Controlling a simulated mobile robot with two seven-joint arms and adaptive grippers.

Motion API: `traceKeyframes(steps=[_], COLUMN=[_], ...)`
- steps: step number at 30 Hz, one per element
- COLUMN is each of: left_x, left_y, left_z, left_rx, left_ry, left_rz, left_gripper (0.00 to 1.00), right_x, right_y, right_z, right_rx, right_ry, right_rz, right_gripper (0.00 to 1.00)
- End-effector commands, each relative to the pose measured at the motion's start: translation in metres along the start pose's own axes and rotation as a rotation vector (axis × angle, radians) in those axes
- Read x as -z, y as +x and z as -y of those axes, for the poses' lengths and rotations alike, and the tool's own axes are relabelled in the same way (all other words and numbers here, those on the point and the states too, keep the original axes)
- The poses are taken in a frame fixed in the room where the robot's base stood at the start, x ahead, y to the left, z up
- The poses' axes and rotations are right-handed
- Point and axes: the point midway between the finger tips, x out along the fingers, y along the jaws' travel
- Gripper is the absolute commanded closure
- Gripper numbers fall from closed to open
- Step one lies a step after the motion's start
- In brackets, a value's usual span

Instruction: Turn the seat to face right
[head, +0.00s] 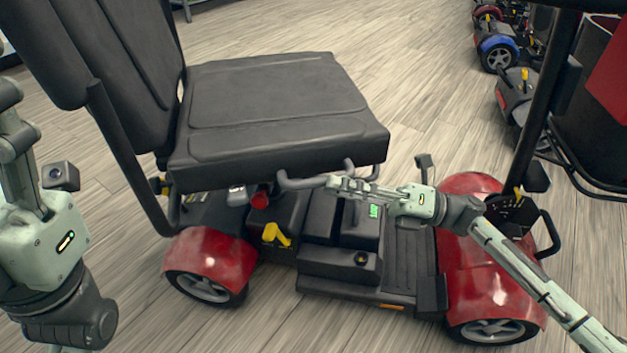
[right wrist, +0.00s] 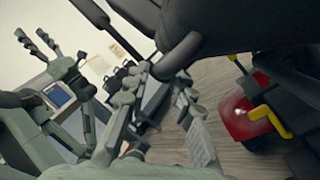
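The black padded seat (head: 270,95) sits on the red scooter (head: 210,258). Its tall backrest (head: 125,60) is on the left, and the cushion extends toward the steering column on the right. A dark lever (head: 296,182) sticks out under the near seat edge. My right gripper (head: 335,183) is at this lever, just below the cushion. In the right wrist view its fingers (right wrist: 164,82) are apart, with a dark rounded part close to their tips; whether they touch it is unclear. My left gripper is away from the seat; the right wrist view shows its fingers (right wrist: 55,52) spread and empty.
The steering column (head: 537,110) rises at the right near my right arm. A yellow lever (head: 275,235) sits low on the scooter body. Other scooters (head: 497,48) stand in a row at the back right. Wooden floor (head: 420,50) is clear behind the seat.

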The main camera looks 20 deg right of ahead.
Motion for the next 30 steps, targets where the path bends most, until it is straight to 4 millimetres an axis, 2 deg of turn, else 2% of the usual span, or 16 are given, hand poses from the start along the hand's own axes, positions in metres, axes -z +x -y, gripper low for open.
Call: traceKeyframes(steps=[3, 9, 18, 20, 24, 30], left_x=[0.000, -0.001, -0.001, -0.001, -0.001, -0.001], left_y=[0.000, 0.000, 0.000, 0.000, 0.000, 0.000], left_z=[0.000, 0.000, 0.000, 0.000, 0.000, 0.000], left_rx=[-0.004, -0.007, -0.007, -0.007, -0.007, -0.007], left_ry=[0.001, 0.002, 0.003, 0.003, 0.003, 0.003], left_rz=[-0.002, -0.003, -0.002, -0.002, -0.002, -0.003], left_gripper=[0.48, 0.48, 0.48, 0.48, 0.48, 0.48], right_x=[0.000, 0.000, 0.000, 0.000, 0.000, 0.000], right_y=[0.021, 0.040, 0.044, 0.044, 0.044, 0.044], right_z=[-0.001, 0.000, 0.000, 0.000, 0.000, 0.000], right_rx=[-0.004, -0.001, 0.000, 0.000, 0.000, 0.000], right_ry=[-0.001, 0.000, 0.001, 0.001, 0.001, 0.001], right_rz=[0.000, 0.001, 0.001, 0.001, 0.001, 0.001], right_gripper=[0.76, 0.76, 0.76, 0.81, 0.99, 1.00])
